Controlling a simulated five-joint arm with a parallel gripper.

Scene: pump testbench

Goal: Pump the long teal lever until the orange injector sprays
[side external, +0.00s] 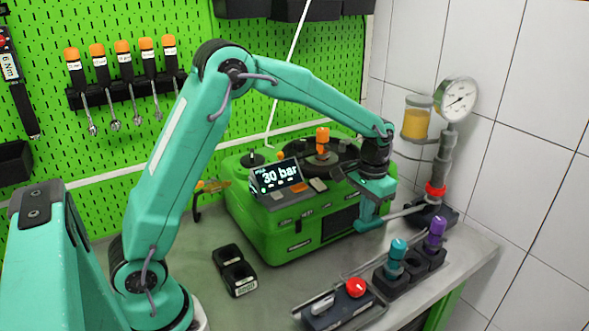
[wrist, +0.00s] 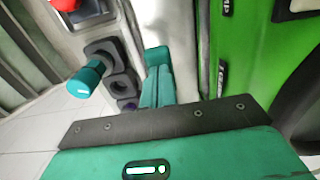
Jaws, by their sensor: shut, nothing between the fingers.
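My teal gripper (side external: 368,221) points down in front of the right side of the green test bench (side external: 300,225). Its fingers are shut and empty; they also show in the wrist view (wrist: 158,80). A pale bar (side external: 402,213) runs from the pump base towards my fingertips. Teal there blends with my fingers, so I cannot tell the long teal lever's grip apart, nor whether I touch it. The orange injector (side external: 322,138) stands upright on top of the bench. I see no spray. The display (side external: 276,175) reads 30 bar.
The pump column carries a round gauge (side external: 459,99) and a jar of amber fluid (side external: 417,119). A rack holds a teal injector (side external: 397,256) and a purple one (side external: 436,232). A red button (side external: 355,287) is in front. A black two-hole holder (side external: 235,270) stands left.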

